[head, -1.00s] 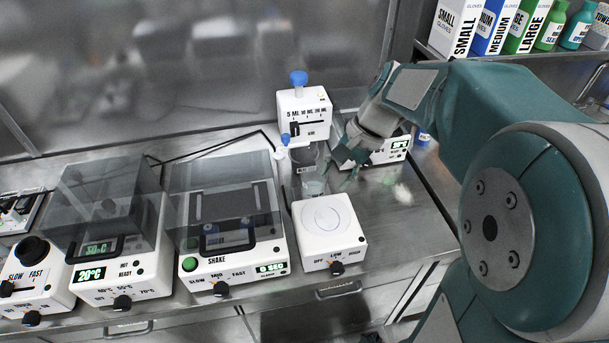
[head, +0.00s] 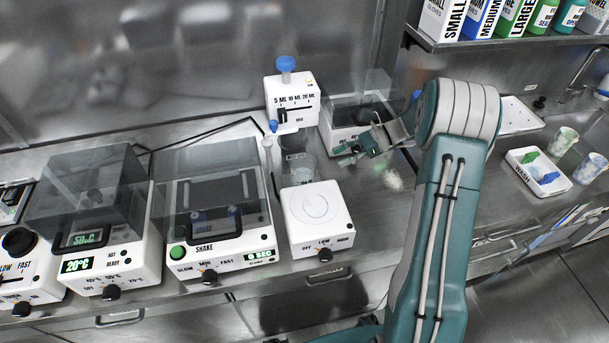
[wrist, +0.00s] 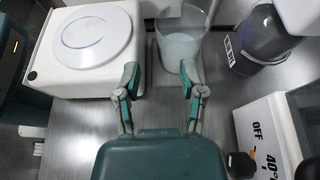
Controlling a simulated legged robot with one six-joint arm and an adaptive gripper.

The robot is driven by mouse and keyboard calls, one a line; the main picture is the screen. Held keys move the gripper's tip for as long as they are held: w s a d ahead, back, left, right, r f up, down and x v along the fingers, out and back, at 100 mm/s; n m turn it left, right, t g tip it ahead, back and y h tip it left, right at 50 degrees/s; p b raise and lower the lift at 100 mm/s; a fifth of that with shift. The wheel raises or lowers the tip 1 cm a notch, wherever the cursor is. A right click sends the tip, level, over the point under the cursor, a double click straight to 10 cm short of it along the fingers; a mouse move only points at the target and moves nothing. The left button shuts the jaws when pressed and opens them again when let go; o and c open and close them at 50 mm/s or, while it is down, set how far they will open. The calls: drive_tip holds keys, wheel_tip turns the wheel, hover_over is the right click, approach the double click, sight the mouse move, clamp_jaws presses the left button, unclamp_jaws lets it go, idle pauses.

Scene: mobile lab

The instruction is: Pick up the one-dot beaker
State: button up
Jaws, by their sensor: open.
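A clear glass beaker (head: 302,169) stands on the bench behind the white round-topped stirrer, below the dispenser. In the wrist view the beaker (wrist: 181,42) is upright, with pale contents, just beyond my fingertips. I cannot make out a dot on it. My gripper (head: 347,155) is to the right of the beaker in the head view. In the wrist view my gripper (wrist: 160,80) has its two fingers spread with nothing between them, and the beaker is ahead, nearer the right finger.
The white stirrer (wrist: 92,38) is close to my left finger. A dark labelled bottle (wrist: 258,42) stands right of the beaker. The white dispenser (head: 292,102) rises behind. A heater box (wrist: 268,140) is at right. A wash tray (head: 538,172) lies far right.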

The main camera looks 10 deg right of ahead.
sight(310, 171)
drive_tip(key=x, duration=0.8)
drive_tip(key=shift+s+a, duration=0.1)
drive_tip(key=shift+a, duration=0.1)
drive_tip(key=shift+s+a+f, duration=0.15)
drive_tip(key=shift+a+f, duration=0.05)
drive_tip(key=shift+a, duration=0.15)
clamp_jaws()
idle(0.4)
